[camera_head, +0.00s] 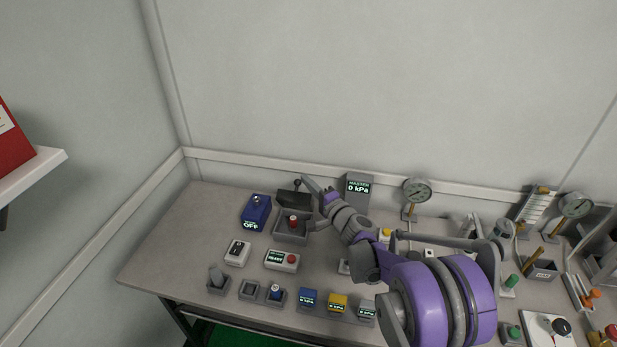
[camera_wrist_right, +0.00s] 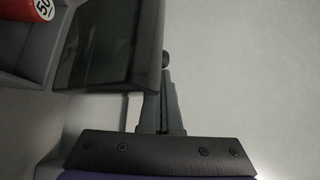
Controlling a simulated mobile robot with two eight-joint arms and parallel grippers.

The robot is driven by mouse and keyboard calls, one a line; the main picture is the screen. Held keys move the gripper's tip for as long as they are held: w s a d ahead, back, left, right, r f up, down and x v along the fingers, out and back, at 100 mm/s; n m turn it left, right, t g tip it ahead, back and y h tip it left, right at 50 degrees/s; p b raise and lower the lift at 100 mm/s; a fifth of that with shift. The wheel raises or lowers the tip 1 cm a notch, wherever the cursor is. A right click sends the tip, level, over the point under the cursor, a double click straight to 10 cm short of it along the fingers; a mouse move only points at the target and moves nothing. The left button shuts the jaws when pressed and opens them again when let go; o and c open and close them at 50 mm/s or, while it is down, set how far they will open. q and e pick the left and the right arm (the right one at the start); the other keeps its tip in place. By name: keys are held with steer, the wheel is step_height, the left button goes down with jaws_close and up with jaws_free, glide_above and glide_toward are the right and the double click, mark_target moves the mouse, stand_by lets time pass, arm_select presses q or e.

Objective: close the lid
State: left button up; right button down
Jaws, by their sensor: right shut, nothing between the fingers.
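The dark lid (camera_head: 294,198) stands raised at the back of a small grey open box (camera_head: 277,236) with a red-topped part (camera_head: 293,222) inside. My right gripper (camera_head: 306,181) is shut and empty, behind and right of the raised lid. My left gripper is not in view.
A blue tester reading OFF (camera_head: 256,211) stands left of the box, and a grey MASTER gauge unit (camera_head: 358,188) stands right, behind my right arm. White testers (camera_head: 281,260) and several small units fill the table front. The table's left end is clear.

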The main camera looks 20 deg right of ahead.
mark_target(300, 202)
steer(key=shift+s+a, duration=0.45)
steer(key=shift+s, duration=0.3)
steer(key=shift+s+a, duration=0.45)
steer(key=shift+s, duration=0.3)
steer(key=shift+s+a+f, duration=0.35)
steer(key=shift+s+a, duration=0.25)
steer(key=shift+s, duration=0.25)
steer(key=shift+s+a+f, duration=0.55)
steer(key=shift+s, duration=0.25)
